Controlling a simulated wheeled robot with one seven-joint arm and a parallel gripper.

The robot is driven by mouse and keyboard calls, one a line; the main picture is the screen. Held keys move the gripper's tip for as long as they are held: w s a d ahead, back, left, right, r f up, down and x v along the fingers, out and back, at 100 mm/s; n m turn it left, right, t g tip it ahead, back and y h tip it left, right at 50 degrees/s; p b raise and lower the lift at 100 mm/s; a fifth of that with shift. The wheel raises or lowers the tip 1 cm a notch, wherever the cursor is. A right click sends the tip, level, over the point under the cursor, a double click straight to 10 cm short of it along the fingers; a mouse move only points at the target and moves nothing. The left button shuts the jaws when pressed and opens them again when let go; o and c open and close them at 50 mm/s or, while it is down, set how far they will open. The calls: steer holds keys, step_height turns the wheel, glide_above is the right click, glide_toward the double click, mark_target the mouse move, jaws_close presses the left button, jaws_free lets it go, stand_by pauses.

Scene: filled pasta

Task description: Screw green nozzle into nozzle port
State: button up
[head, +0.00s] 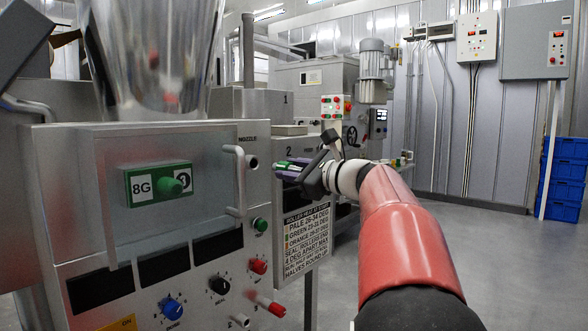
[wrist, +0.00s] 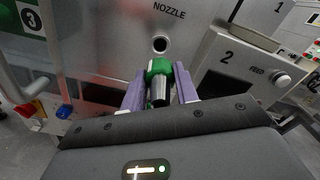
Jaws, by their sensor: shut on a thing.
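The green nozzle (wrist: 159,70) is held between the purple fingers of my gripper (wrist: 159,88), with a dark and silvery part toward my palm. In the head view, my gripper (head: 290,172) is at the right side of the machine front, and a bit of the green nozzle (head: 284,164) shows. The nozzle port (wrist: 160,44) is a round dark hole under the NOZZLE label. In the wrist view it lies just beyond the nozzle, which appears apart from it.
A clear guard with a handle (head: 236,182) is left of the port. Below are a green button (head: 260,225), a red button (head: 258,266) and a red-ended lever (head: 270,306). A panel marked 2 (wrist: 238,62) with a FEED knob (wrist: 280,78) stands close on the right.

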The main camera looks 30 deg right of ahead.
mark_target(274, 166)
stand_by(0.3)
steer(key=shift+s+r, duration=0.1)
steer(key=shift+r, duration=0.05)
steer(key=shift+p+x, duration=1.1)
steer(key=shift+x, duration=1.85)
steer(key=shift+p+x, duration=0.65)
steer(key=shift+x, duration=0.5)
stand_by(0.4)
steer(key=o, duration=1.3)
steer(key=shift+b+v, duration=0.95)
steer(key=shift+v, duration=2.55)
